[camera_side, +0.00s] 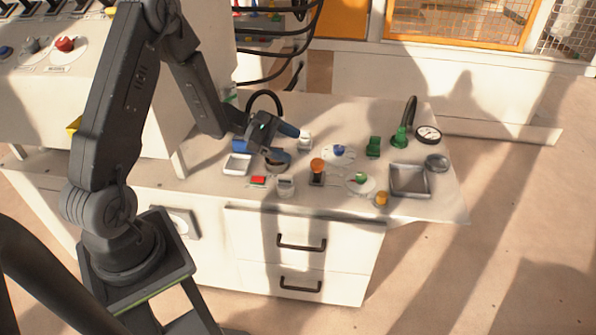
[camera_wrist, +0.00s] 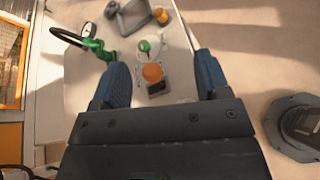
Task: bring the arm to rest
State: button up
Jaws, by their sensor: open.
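My gripper (camera_side: 284,143) is held above the left part of the white bench in the side view, with its blue fingers pointing right. In the wrist view my gripper (camera_wrist: 160,85) shows two blue fingers spread wide apart with nothing between them. Beyond the fingertips, the orange-topped piece on a dark base (camera_wrist: 153,73) stands on the bench; it also shows in the side view (camera_side: 317,167), to the right of and below the gripper. My arm reaches over the bench from the left.
The bench (camera_side: 440,200) holds a white tray (camera_side: 237,164), a red block (camera_side: 258,180), a grey square tray (camera_side: 410,181), a green fitting (camera_side: 400,138) with a black hose, and a gauge (camera_side: 428,135). A panel with knobs (camera_side: 65,44) stands at the left. Open floor lies to the right.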

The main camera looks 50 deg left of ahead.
jog(key=s+d+r+m+g+y, duration=0.2)
jog(key=s+d+r+m+g, duration=0.6)
jog(key=d+r+m, duration=0.55)
jog(key=s+r+m+t+y, duration=0.2)
jog(key=s+r+m+y, duration=0.1)
jog(key=s, duration=0.4)
jog(key=s+r+m+t+y, duration=0.2)
jog(key=s+r+m+y, duration=0.1)
jog(key=s, duration=0.4)
jog(key=m+y, duration=0.1)
jog(key=m, duration=0.1)
jog(key=shift+m+y, duration=0.3)
jog(key=shift+m, duration=0.05)
